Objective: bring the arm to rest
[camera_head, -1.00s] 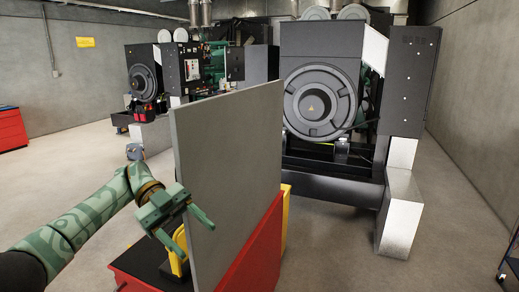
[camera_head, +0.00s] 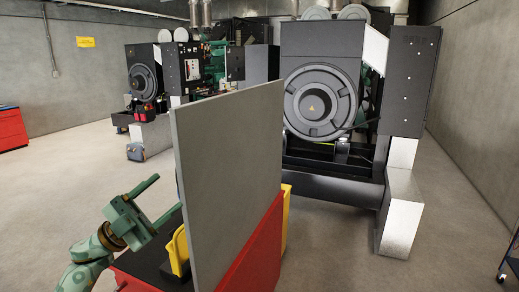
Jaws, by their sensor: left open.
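My left gripper (camera_head: 158,204) is green and comes in from the lower left. Its fingers are apart with nothing between them. It hangs above the left part of a red cart (camera_head: 254,258), to the left of an upright grey panel (camera_head: 228,170). A gap shows between the gripper and the panel. My left forearm is bent low at the bottom left edge, and most of it is out of view. My right gripper is not in view.
A yellow item (camera_head: 178,250) sits left of the panel on the cart, and another yellow part (camera_head: 286,215) shows behind it. A large genset (camera_head: 320,100) stands ahead, with a second genset (camera_head: 165,80) farther left.

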